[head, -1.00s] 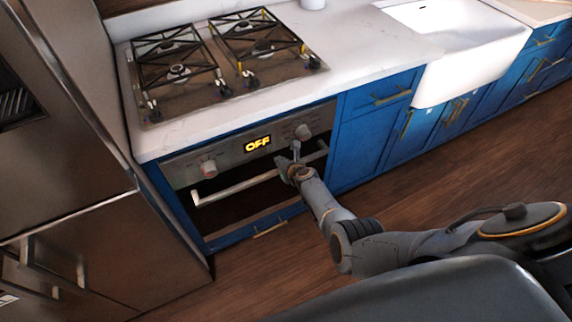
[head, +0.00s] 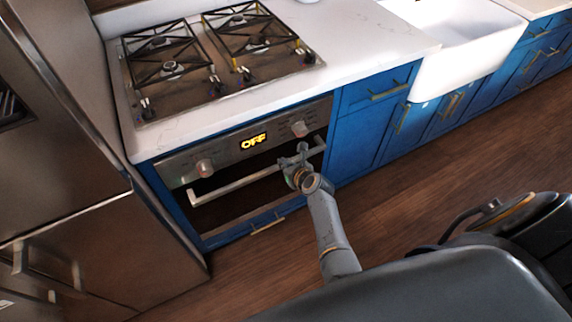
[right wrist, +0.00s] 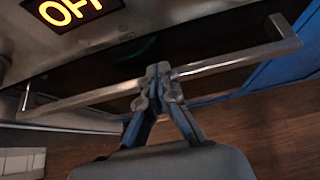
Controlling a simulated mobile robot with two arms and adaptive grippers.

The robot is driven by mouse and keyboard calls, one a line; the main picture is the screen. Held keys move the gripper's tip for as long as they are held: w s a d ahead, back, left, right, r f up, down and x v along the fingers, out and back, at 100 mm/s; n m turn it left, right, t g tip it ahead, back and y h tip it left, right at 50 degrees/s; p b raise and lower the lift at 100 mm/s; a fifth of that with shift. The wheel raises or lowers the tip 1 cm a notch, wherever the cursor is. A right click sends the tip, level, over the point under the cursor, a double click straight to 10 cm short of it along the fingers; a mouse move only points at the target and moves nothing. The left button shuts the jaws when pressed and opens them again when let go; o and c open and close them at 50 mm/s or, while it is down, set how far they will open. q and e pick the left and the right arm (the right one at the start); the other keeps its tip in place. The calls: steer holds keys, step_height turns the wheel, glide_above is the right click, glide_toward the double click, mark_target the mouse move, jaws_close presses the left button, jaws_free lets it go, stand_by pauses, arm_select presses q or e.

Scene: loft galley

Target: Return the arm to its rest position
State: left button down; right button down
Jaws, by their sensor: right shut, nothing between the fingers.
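My right gripper (head: 296,158) is in front of the oven (head: 230,190), near the right part of its long handle (head: 235,184). In the right wrist view the gripper (right wrist: 158,72) is shut with nothing between its fingertips, and the handle (right wrist: 225,63) runs across behind it. I cannot tell whether the fingertips touch the handle. My right arm (head: 330,230) reaches up from the bottom of the head view. My left gripper does not show in any view.
The oven display (head: 253,142) reads OFF, between two knobs. A gas hob (head: 210,55) is set in the white counter (head: 360,50) above. Blue cabinets (head: 360,135) and a white sink (head: 465,45) are to the right. A steel fridge (head: 70,180) stands left. Wooden floor (head: 420,185) is clear.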

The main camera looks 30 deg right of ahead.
steer(key=s+a+f+n+g, duration=0.3)
steer(key=s+f+n, duration=0.7)
steer(key=s+f, duration=0.1)
steer(key=s+a+f+n+g, duration=0.3)
steer(key=s+f+n, duration=0.7)
steer(key=s, duration=0.2)
steer(key=s+d+f+n+g, duration=0.1)
steer(key=s+f+n, duration=0.2)
steer(key=s+n, duration=0.3)
steer(key=s+d+f+n+g, duration=0.1)
steer(key=s+n, duration=0.5)
steer(key=s, duration=0.6)
steer(key=s+d+f+n+g, duration=0.1)
steer(key=s+f+n, duration=0.4)
steer(key=s, duration=0.5)
steer(key=shift+n+g, duration=0.5)
steer(key=shift+g, duration=0.3)
steer(key=shift+f, duration=0.1)
